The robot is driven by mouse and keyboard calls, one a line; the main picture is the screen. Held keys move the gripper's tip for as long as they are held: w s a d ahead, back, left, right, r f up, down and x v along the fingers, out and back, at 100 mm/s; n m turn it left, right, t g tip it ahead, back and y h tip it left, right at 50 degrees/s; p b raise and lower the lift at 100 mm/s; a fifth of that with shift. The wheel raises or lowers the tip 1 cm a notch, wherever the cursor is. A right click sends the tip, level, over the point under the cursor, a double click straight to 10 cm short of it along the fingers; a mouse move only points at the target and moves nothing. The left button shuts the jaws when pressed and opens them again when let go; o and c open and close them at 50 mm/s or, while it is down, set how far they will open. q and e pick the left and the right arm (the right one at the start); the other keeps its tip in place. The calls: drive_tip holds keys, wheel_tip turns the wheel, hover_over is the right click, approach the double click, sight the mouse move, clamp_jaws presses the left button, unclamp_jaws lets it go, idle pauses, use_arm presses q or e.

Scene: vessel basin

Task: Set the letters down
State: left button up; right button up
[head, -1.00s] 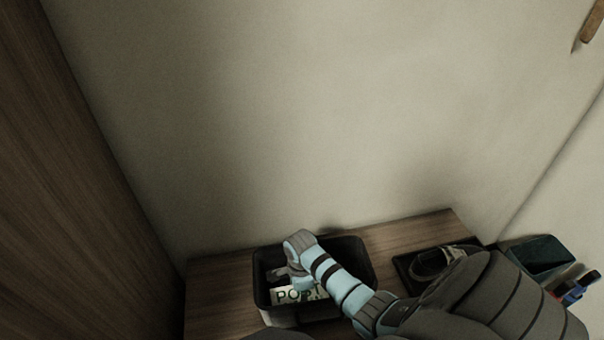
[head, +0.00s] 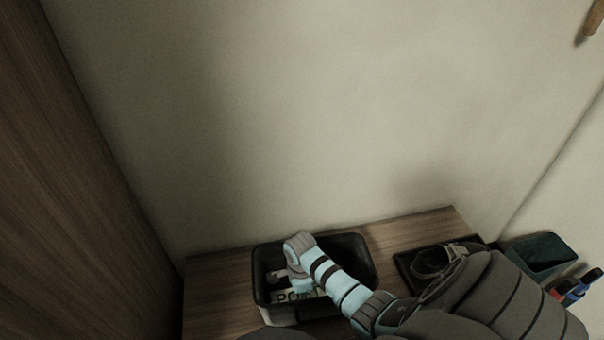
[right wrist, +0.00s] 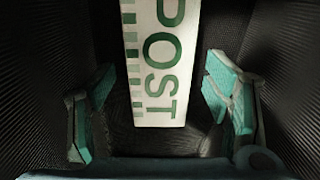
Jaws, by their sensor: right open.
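The letters (head: 284,298), a white bundle with green "POST" print, lie inside the black basin (head: 352,241) on the wooden top. In the right wrist view the letters (right wrist: 158,60) show as a white strip with green bars along one side. My right gripper (right wrist: 160,108) is open, its teal-padded fingers apart on either side of the letters with a gap on both sides. In the head view my right gripper (head: 279,279) is down inside the basin, partly hidden by its own wrist. My left gripper is not in view.
A dark tray (head: 405,266) with a dark rounded item stands right of the basin. A teal-lined bin (head: 540,252) and red and blue items (head: 572,290) are farther right. The wooden top (head: 400,238) is bare behind the tray. A wall rises behind.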

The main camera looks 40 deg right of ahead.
wheel_tip(320, 180, up, 12)
drive_tip(key=p, duration=0.6)
drive_tip(key=shift+f, duration=0.2)
drive_tip(key=shift+r, duration=0.1)
